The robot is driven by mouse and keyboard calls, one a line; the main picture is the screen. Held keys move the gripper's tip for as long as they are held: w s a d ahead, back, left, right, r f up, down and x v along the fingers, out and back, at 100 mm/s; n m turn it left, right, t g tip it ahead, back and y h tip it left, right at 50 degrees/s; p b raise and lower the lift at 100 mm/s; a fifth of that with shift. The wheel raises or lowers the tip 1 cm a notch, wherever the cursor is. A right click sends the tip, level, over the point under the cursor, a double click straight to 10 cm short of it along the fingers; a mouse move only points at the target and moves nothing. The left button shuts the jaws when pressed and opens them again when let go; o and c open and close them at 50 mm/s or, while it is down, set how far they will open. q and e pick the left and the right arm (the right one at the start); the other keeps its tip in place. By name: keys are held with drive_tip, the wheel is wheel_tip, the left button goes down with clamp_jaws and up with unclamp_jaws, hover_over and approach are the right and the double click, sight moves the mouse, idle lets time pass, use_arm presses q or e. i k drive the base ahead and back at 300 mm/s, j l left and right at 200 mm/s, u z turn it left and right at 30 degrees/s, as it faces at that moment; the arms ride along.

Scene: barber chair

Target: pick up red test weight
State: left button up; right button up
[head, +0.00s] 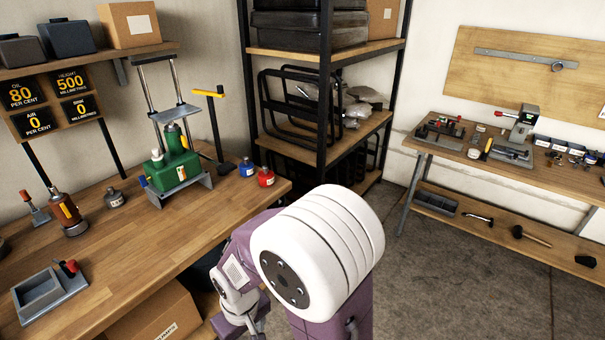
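The red test weight (265,177) is a small red knobbed piece standing upright on the left wooden workbench (150,245), near its right end. A similar blue weight (247,168) stands just behind and left of it. No gripper fingers show in the head view. One of my arms, purple with a large white ribbed joint, fills the lower middle, in front of the bench's right end. Its lower end runs out at the bottom edge. Nothing visible touches the red weight.
A green jack in a press frame (176,167) stands left of the weights, with a yellow-handled lever (212,120) behind. A grey weight (114,198), a red-brown bottle (69,213) and a grey tray (48,292) are farther left. A black shelf rack (329,90) stands behind. The bench's front middle is clear.

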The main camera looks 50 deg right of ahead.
sight(266, 176)
drive_tip(key=k+z, duration=0.1)
drive_tip(key=z, duration=1.2)
